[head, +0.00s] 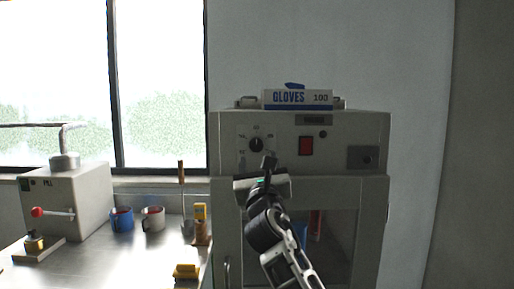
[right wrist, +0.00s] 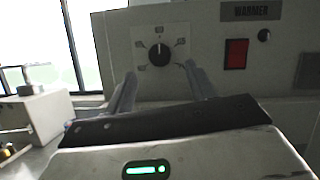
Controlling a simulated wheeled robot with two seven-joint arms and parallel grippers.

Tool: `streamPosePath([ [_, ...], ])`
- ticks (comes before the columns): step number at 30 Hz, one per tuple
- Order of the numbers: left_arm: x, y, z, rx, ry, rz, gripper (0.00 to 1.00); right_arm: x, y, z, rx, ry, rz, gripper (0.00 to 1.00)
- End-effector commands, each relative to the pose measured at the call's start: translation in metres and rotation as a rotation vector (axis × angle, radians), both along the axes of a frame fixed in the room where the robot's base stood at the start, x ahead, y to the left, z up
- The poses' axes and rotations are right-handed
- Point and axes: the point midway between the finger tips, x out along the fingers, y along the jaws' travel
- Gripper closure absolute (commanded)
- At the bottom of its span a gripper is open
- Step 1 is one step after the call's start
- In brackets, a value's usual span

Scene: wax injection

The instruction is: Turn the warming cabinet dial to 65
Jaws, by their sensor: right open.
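The warming cabinet (head: 228,160) is a grey box, labelled WARMER in the right wrist view (right wrist: 205,60). Its black round dial (head: 256,144) sits on a pale scale plate at the upper left of the front. In the right wrist view the dial (right wrist: 160,53) has a light pointer mark that looks roughly upward; the scale figures are too small to read. My right gripper (head: 268,160) is just below and in front of the dial. In the right wrist view its open fingers (right wrist: 160,72) stand left and right below the dial, apart from it. My left gripper is not in view.
A red switch (head: 306,146) is right of the dial. A gloves box (head: 297,99) lies on the cabinet. Left, the metal bench (head: 130,262) bears a grey machine (head: 75,200), a blue mug (head: 122,220), a pale mug (head: 153,219) and yellow items. The wall right of the cabinet is clear.

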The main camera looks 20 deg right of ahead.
Motion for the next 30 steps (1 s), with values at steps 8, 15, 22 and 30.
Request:
streamPosePath([
  [8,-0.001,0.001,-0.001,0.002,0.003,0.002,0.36,0.043,-0.009,0.018,0.002,0.000,0.000,0.45],
  [15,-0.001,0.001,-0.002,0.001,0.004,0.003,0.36,0.056,-0.012,0.023,0.001,0.000,0.002,0.45],
  [22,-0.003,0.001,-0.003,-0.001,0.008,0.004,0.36,0.056,-0.012,0.023,0.001,0.000,0.001,0.45],
  [30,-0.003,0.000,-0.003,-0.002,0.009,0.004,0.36,0.056,-0.012,0.023,0.001,0.000,0.001,0.89],
])
